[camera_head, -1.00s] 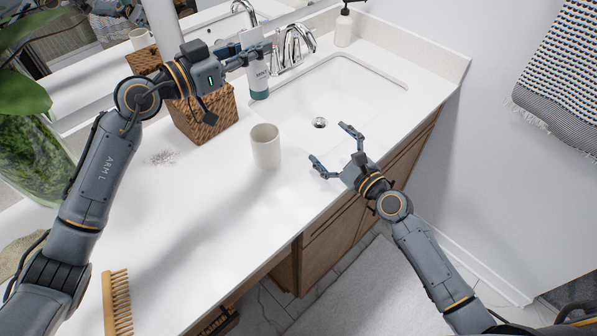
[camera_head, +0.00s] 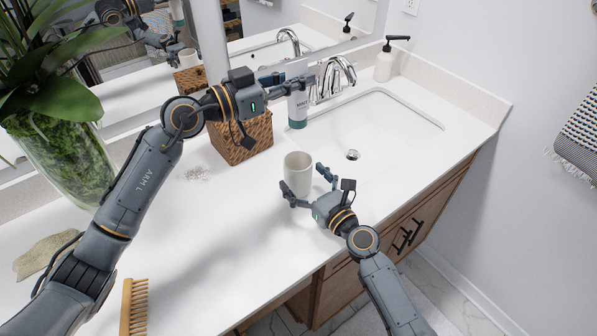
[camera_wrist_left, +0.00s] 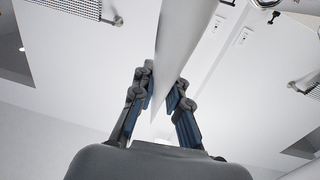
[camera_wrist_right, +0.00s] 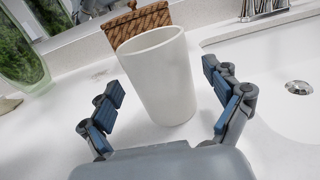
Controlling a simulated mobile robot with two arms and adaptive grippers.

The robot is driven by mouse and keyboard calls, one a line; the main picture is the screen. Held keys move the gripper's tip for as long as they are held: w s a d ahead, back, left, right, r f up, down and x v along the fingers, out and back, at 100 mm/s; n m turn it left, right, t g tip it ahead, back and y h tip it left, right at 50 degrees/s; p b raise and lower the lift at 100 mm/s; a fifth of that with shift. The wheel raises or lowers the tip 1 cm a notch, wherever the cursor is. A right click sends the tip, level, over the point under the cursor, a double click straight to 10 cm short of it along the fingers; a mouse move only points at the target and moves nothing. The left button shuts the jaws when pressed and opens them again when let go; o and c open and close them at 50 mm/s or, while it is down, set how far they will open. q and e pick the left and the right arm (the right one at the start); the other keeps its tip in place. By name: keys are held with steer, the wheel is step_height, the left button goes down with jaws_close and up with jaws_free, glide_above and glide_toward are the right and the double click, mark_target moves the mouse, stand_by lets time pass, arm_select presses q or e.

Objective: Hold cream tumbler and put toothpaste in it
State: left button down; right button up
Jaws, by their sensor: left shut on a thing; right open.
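The cream tumbler (camera_head: 298,170) stands upright on the white counter, left of the sink. My right gripper (camera_head: 309,180) is open, with its fingers on either side of the tumbler's near part. In the right wrist view the tumbler (camera_wrist_right: 160,75) stands between the spread fingers (camera_wrist_right: 165,100), with gaps on both sides. The toothpaste (camera_head: 298,105), a white tube with a dark teal lower end, hangs upright from my left gripper (camera_head: 289,82), above the counter by the sink's left edge. In the left wrist view the tube (camera_wrist_left: 180,50) is between the closed fingers (camera_wrist_left: 165,95).
A woven basket (camera_head: 240,140) stands behind the tumbler. The sink (camera_head: 375,130) with its chrome faucet (camera_head: 335,78) is to the right. A soap dispenser (camera_head: 385,62) is at the back. A wooden comb (camera_head: 134,308) and glass planter (camera_head: 65,160) are at left.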

mark_target(298, 165)
steer(key=shift+x, duration=1.25)
steer(key=c, duration=1.4)
arm_select(q)
step_height(298, 165, down, 13)
steer(key=c, duration=1.3)
jaws_free()
steer(key=shift+o, duration=0.2)
steer(key=shift+s, duration=0.1)
steer(key=v, duration=1.2)
